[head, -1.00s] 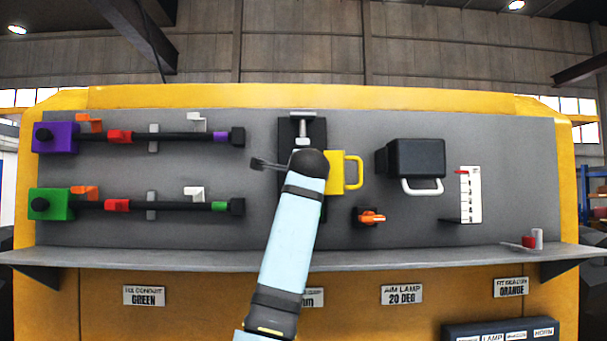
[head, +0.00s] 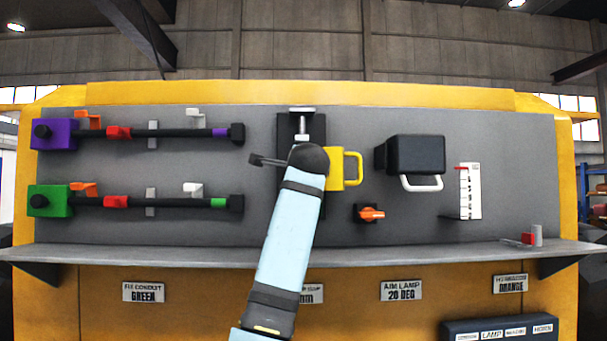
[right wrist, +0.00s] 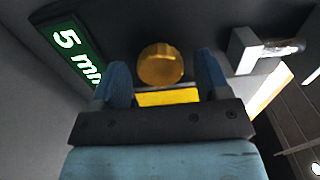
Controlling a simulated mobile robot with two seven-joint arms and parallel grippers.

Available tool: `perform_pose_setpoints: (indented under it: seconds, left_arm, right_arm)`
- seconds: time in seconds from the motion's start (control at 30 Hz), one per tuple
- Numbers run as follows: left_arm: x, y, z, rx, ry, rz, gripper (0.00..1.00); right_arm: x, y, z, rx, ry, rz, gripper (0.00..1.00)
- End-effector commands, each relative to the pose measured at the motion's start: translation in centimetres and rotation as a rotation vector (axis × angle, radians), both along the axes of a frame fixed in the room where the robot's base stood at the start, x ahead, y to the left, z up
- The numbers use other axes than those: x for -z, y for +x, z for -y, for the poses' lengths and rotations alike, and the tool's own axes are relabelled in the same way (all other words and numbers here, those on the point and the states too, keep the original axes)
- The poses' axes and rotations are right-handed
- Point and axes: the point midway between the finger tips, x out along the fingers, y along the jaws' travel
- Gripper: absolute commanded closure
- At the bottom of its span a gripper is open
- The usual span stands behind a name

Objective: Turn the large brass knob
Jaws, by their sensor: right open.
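The large brass knob (right wrist: 160,65) is round and faces the camera in the right wrist view. My right gripper (right wrist: 161,61) is open, with one blue finger on each side of the knob. Gaps show between knob and fingers in this view, and depth is hard to judge. In the head view my blue arm with its dark joint stands before the panel's middle. It hides the knob and my right gripper's fingers there. My left gripper is in neither view.
A green "5 mm" sign (right wrist: 70,50) is left of the knob. A pale block with a metal rod (right wrist: 265,50) is right of it. The panel also bears a yellow handle (head: 353,168), an orange switch (head: 371,214) and a black lamp box (head: 415,156). A shelf (head: 400,254) runs below.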

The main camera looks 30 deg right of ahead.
Motion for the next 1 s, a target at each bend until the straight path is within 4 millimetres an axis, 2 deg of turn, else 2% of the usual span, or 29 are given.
perform_pose_setpoints:
  seconds: [0.3,0.5,0.7,1.0]
  left_arm:
    - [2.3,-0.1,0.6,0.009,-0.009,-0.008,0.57]
    - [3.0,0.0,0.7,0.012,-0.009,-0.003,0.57]
    - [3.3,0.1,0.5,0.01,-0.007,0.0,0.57]
    - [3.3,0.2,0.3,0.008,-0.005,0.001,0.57]
  right_arm:
    - [0.3,-5.9,-3.6,-0.001,0.001,0.005,0.31]
    - [0.2,-9.2,-5.6,-0.001,0.001,0.004,0.31]
    - [0.1,-10.7,-6.5,0.0,0.0,0.001,0.31]
    - [0.0,-10.9,-6.6,0.0,0.0,0.001,0.31]
